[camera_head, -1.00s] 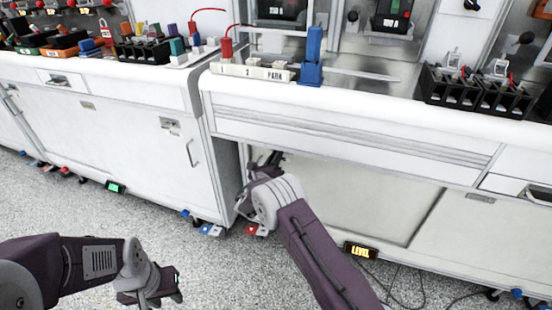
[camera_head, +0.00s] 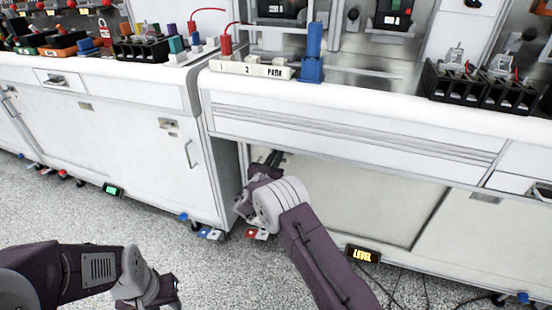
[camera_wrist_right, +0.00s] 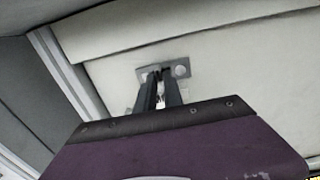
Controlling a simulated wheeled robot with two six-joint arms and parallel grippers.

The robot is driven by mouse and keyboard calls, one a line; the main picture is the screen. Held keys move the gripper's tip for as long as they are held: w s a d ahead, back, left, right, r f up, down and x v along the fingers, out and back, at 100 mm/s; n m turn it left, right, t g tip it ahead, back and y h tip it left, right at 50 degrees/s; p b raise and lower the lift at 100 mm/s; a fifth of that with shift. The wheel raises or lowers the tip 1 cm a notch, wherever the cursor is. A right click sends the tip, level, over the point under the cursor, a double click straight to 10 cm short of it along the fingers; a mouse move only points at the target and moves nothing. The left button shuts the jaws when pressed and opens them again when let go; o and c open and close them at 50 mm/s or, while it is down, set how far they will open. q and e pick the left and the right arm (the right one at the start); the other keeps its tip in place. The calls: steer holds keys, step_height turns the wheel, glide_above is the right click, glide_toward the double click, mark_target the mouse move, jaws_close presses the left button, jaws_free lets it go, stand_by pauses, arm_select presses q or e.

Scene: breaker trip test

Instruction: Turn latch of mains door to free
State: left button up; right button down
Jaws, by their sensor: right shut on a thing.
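The mains door appears to be the pale panel (camera_head: 350,200) under the bench; it also shows in the right wrist view (camera_wrist_right: 235,55). A small grey metal latch plate (camera_wrist_right: 181,70) with a round boss is on it. My right gripper (camera_wrist_right: 161,75) is shut on the latch's small middle part, which the fingers mostly hide. In the head view my right gripper (camera_head: 274,158) reaches under the bench at the panel's left end, and the latch cannot be made out. My left gripper (camera_head: 165,296) is low at the left, away from the door; its fingers are unclear.
A white cabinet (camera_head: 130,150) stands left of the opening, with a side wall close to my right wrist. The bench front (camera_head: 350,140) overhangs my right gripper. Open floor lies at the lower left.

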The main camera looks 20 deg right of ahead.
steer(key=shift+f, duration=0.1)
steer(key=c, duration=1.5)
jaws_free()
steer(key=shift+o, duration=0.2)
steer(key=p+v, duration=0.3)
steer(key=v, duration=0.6)
steer(key=shift+a, duration=0.1)
